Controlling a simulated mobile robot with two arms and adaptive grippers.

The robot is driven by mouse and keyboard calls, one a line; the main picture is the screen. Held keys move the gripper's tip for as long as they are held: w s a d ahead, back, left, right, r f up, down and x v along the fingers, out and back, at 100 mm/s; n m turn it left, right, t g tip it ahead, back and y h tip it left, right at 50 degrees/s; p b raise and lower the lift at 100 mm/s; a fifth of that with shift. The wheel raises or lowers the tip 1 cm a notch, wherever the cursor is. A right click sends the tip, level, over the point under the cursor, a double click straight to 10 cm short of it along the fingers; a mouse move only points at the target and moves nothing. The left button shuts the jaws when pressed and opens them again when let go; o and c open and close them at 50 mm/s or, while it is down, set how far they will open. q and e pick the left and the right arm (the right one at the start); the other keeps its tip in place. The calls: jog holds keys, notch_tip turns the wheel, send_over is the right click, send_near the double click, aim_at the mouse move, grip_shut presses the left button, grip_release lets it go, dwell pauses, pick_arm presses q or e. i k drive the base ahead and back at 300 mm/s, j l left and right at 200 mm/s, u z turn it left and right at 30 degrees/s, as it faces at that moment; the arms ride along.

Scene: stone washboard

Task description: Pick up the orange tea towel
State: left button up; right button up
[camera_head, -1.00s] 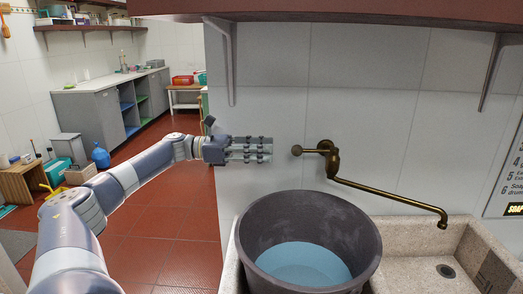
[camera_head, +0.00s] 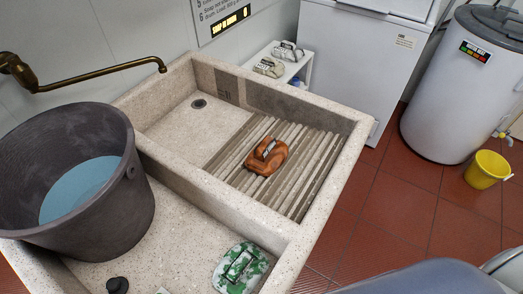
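An orange-brown bundle (camera_head: 266,157) with a dark band or handle on top, which fits the orange tea towel, lies on the ridged stone washboard (camera_head: 322,150) in the right-hand basin. Nothing touches it from above. Neither of my grippers is in view now. A grey-blue part of my own arm shows at the bottom right edge, well away from the orange bundle.
A dark bucket (camera_head: 140,190) of blue water stands at left under the brass tap (camera_head: 100,73). A green-and-white bundle (camera_head: 241,267) lies in the front basin. A white shelf (camera_head: 303,68), white chest (camera_head: 352,62), washing drum (camera_head: 447,110) and yellow bucket (camera_head: 483,170) stand right.

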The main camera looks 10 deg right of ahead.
aim_at(269, 155)
jog(key=k+j, duration=0.2)
jog(key=j, duration=0.15)
jog(key=k+j, duration=0.25)
jog(key=j, duration=0.15)
jog(key=k+j, duration=0.2)
jog(key=j, duration=0.15)
